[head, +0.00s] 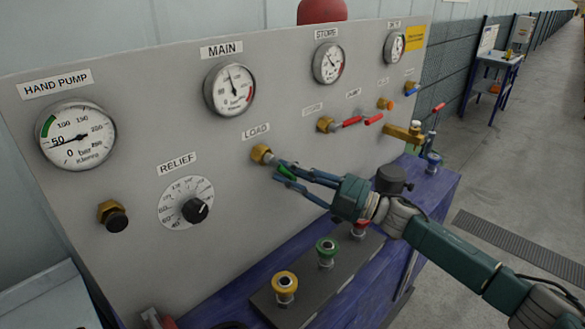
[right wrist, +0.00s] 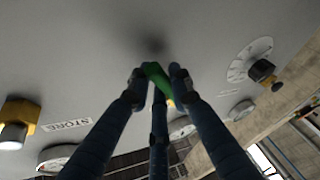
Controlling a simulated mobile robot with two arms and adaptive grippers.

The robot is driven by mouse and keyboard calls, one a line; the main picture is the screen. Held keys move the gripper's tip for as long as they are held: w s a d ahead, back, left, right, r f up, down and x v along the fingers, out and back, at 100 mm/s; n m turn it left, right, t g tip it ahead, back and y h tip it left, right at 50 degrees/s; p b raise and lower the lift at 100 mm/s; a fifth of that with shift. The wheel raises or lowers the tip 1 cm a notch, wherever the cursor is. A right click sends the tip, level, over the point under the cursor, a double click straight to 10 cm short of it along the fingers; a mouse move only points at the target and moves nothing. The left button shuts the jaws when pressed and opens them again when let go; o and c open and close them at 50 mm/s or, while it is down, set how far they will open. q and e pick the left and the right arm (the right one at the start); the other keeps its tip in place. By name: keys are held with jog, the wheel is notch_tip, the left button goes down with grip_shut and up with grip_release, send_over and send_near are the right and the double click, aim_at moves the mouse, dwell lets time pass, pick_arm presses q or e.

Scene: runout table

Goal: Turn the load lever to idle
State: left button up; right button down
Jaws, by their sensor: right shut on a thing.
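The load lever (head: 287,173) has a green handle and sits on a brass valve body (head: 262,154) under the LOAD label on the grey panel. It points to the right and slightly down from the valve. My right gripper (head: 281,172) is shut on the green handle, its dark blue fingers on both sides of it. In the right wrist view the green handle (right wrist: 157,77) shows between the fingertips (right wrist: 158,72). The fingers hide part of the lever. My left gripper is in neither view.
The relief dial (head: 186,203) is left of the lever. Red-handled valves (head: 350,121) are to its right. Yellow (head: 284,287) and green (head: 326,252) knobs stand on the ledge below. Gauges, including MAIN (head: 229,89), line the panel above. Open floor lies at right.

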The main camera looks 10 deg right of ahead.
jog(key=m, duration=0.1)
jog(key=s+a+f+m+t, duration=0.1)
jog(key=m, duration=0.1)
jog(key=m+t, duration=0.1)
jog(key=shift+s+a+f+m, duration=0.15)
jog(key=shift+a+f+m, duration=0.15)
jog(key=shift+a+f, duration=0.1)
jog(key=shift+s+a+f+m+t+h, duration=0.15)
jog(key=shift+a+m+t, duration=0.25)
jog(key=shift+m, duration=0.5)
jog(key=shift+s+a+f+m+t+h, duration=0.1)
jog(key=shift+s+a+m+t+h, duration=0.25)
jog(key=shift+m, duration=0.55)
jog(key=shift+s+a+f+m+t, duration=0.15)
jog(key=shift+a+m+t, duration=0.15)
jog(key=shift+m+t, duration=0.45)
jog(key=shift+m, duration=0.35)
jog(key=c, duration=1.7)
grip_release()
jog(key=shift+o, duration=0.7)
jog(key=shift+s+r, duration=0.1)
jog(key=shift+r, duration=0.05)
jog(key=v, duration=1.2)
jog(key=shift+r, duration=0.1)
